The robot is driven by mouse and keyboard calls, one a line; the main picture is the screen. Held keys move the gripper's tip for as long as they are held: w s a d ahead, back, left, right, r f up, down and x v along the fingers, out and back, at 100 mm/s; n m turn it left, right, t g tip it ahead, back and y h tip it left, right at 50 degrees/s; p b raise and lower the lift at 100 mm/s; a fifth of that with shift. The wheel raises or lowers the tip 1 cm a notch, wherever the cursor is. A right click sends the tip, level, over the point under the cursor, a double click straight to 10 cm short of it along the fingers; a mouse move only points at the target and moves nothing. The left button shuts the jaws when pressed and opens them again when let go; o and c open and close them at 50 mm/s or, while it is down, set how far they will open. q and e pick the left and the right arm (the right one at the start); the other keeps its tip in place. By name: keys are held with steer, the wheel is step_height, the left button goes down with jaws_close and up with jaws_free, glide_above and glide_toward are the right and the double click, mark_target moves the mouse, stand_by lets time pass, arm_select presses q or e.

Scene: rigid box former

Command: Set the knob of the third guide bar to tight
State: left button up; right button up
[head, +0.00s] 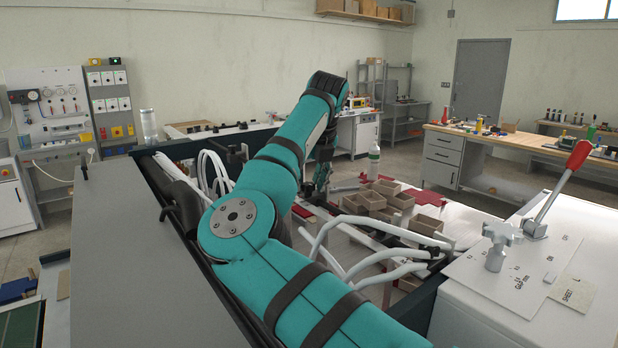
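My teal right arm crosses the middle of the head view and bends down at its far end. Its dark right gripper (313,188) hangs over the machine bed, partly hidden behind the arm. I cannot tell whether its fingers are open or shut, or whether it touches anything. Small black knobs (242,125) show along the back rail of the machine. I cannot tell which of them, if any, belongs to the third guide bar. The arm hides much of the machine's middle. My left gripper is not in view.
Brown open boxes (424,224) sit on the machine bed right of the gripper. White curved hoses (345,232) lie close to my arm. A red-handled lever (567,180) stands on the white cabinet (565,285) at right. A grey panel (135,265) fills the left foreground.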

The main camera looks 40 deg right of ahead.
jaws_close()
